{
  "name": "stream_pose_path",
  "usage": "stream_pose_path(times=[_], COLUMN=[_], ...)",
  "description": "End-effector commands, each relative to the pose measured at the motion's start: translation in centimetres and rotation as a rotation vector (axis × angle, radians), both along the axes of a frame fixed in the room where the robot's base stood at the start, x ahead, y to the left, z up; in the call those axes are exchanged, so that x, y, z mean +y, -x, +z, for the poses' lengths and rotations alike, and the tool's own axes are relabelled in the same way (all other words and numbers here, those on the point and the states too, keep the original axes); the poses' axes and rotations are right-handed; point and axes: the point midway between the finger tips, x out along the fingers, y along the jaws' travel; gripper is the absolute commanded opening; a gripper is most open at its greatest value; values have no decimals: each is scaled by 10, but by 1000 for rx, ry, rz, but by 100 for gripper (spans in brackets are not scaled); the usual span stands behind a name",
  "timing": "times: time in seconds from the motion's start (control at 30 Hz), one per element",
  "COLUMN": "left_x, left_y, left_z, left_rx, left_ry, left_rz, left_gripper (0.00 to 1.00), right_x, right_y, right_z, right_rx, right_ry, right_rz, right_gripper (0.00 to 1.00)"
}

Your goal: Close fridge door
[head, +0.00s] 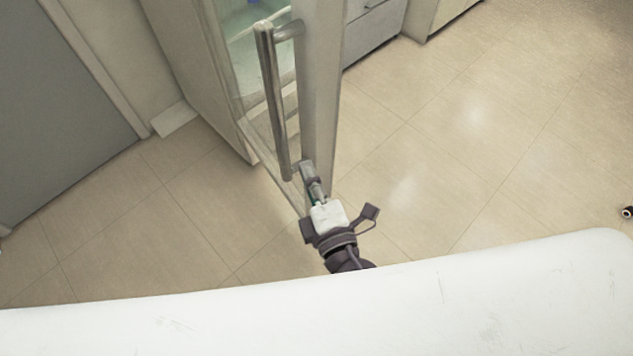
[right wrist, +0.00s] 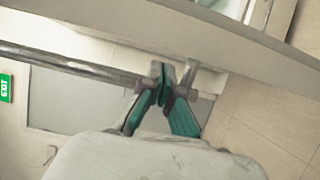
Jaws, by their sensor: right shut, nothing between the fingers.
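The fridge door (head: 322,90) stands open in the head view, seen nearly edge-on, with a glass pane and a pale frame. Its long metal handle (head: 272,100) runs down the door's left side; the handle also crosses the right wrist view (right wrist: 75,66) from the left. The fridge body (head: 185,60) is behind the door to the left. My right gripper (head: 309,172) is at the handle's lower end, close to its mount. In the right wrist view its teal-padded fingers (right wrist: 164,84) are together with nothing held; whether they touch the handle is unclear. My left gripper is not seen.
Grey drawers (head: 373,25) stand at the back, right of the door. A grey door panel (head: 50,110) is at the far left. The tiled floor (head: 480,130) to the right is clear. A small dark thing (head: 628,212) shows at the right edge.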

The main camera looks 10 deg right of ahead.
Motion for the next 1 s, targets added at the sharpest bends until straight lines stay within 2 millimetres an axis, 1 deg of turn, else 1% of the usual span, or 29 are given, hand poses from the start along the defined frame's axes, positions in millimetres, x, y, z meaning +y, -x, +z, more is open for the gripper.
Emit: stream_pose_path(times=[0.03, 0.1, 0.2, 0.3, 0.73, 0.87, 0.97, 1.0], left_x=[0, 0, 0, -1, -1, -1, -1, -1], left_y=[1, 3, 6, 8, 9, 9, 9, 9], left_z=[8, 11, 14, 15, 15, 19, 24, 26], left_rx=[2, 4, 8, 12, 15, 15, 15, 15], left_ry=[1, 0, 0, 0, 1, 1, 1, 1], left_rz=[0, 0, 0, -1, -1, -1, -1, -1], left_gripper=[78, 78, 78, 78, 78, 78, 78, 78], right_x=[2, 4, 6, 7, 6, -2, -17, -26], right_y=[-9, -19, -29, -35, -37, -41, -48, -52], right_z=[4, 3, 2, 0, -1, -2, -3, -4], right_rx=[-1, 0, 0, 1, 2, 2, 2, 3], right_ry=[1, 1, 0, 0, 0, 5, 10, 11], right_rz=[-1, -1, 0, 0, 3, 19, 49, 64], right_gripper=[0, 0, 0, 0, 0, 0, 0, 0])
